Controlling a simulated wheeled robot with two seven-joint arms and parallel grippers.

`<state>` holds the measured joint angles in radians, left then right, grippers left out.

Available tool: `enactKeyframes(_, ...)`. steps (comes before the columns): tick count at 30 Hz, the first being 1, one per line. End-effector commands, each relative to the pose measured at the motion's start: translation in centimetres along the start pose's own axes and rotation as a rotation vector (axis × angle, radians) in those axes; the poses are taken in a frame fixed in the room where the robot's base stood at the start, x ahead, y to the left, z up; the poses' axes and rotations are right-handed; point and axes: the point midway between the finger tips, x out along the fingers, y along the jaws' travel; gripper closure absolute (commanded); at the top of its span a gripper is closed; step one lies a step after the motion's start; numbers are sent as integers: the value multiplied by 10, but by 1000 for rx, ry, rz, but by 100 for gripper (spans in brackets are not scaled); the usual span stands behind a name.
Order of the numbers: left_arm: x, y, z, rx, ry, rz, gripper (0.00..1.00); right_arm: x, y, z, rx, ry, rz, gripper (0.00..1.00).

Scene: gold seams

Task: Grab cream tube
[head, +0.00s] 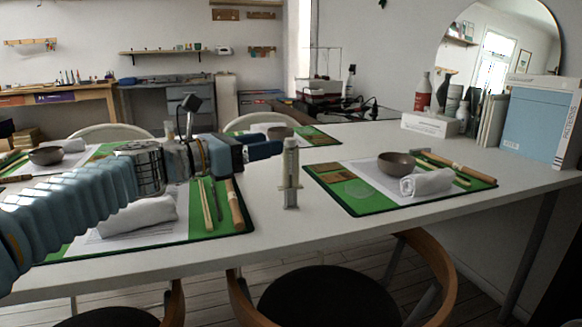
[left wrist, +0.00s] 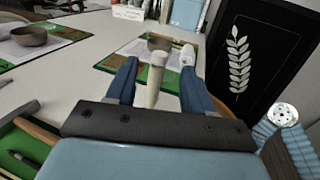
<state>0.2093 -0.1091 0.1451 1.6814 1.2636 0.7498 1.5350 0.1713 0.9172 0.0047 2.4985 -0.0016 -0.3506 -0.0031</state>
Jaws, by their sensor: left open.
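The cream tube (head: 291,165) is a slim pale upright object on the white table (head: 272,226), between two green place mats, with a wider grey lower part. My left gripper (head: 266,150) reaches in from the left, its blue fingers pointing at the tube's upper part. In the left wrist view, the gripper (left wrist: 160,76) is open and the tube (left wrist: 155,78) shows between its two fingers, with no clear contact. My right gripper is not in view.
The right green mat (head: 345,201) holds a brown bowl (head: 396,163) and a rolled white cloth (head: 427,182). The left mat (head: 180,236) holds a white cloth (head: 138,215) and wooden sticks. A blue-fronted box (head: 540,122) stands far right. Chairs stand along the near edge.

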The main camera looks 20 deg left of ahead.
Motion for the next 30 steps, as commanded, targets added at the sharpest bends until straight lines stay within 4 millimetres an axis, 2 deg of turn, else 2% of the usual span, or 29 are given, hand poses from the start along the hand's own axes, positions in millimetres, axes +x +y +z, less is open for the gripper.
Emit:
enactKeyframes(3, 22, 0, 0, 0, 1, -2, 47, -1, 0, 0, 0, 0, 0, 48)
enactKeyframes(10, 43, 0, 0, -1, 0, -1, 47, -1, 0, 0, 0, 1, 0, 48)
enactKeyframes(18, 82, 0, 1, 0, -1, -1, 47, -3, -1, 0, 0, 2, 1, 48)
enactKeyframes(26, 87, 0, 1, 0, 0, 1, 47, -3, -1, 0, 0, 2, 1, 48)
enactKeyframes(30, 86, 0, 0, 0, 0, 1, 66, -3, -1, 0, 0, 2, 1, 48)
